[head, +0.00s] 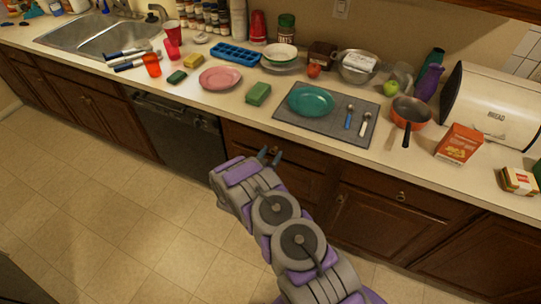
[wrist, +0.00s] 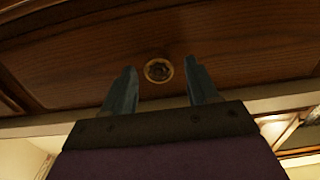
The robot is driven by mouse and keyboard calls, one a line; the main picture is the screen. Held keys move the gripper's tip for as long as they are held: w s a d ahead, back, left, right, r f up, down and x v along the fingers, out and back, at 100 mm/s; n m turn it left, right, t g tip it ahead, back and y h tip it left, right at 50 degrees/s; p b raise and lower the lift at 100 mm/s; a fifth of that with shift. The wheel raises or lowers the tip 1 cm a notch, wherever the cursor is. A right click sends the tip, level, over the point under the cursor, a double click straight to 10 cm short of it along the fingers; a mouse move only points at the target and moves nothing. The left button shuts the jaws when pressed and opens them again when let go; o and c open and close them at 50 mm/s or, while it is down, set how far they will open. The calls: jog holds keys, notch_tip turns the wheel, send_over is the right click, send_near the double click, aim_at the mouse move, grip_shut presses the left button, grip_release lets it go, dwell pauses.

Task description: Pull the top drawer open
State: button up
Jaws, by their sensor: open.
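The top drawer (head: 305,163) is a dark brown wooden front just under the counter edge, right of the dishwasher. It looks closed. My gripper (head: 270,155) is in front of its left part. In the wrist view the wooden drawer front (wrist: 215,45) fills the upper part, with a round brass-coloured knob (wrist: 158,70). My gripper (wrist: 158,85) is open there, its two fingers apart on either side of the knob in the picture. I cannot tell whether they touch the drawer front. The knob cannot be made out in the head view.
The countertop (head: 235,105) above holds a grey mat (head: 290,127) with a teal plate (head: 311,101), a pink plate (head: 220,78) and a pan (head: 410,112) whose handle points to the front edge. The dark dishwasher (head: 180,135) is left. The tiled floor (head: 110,220) is clear.

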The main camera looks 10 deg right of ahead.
jog(key=shift+c, duration=0.2)
grip_shut()
dwell(0.3)
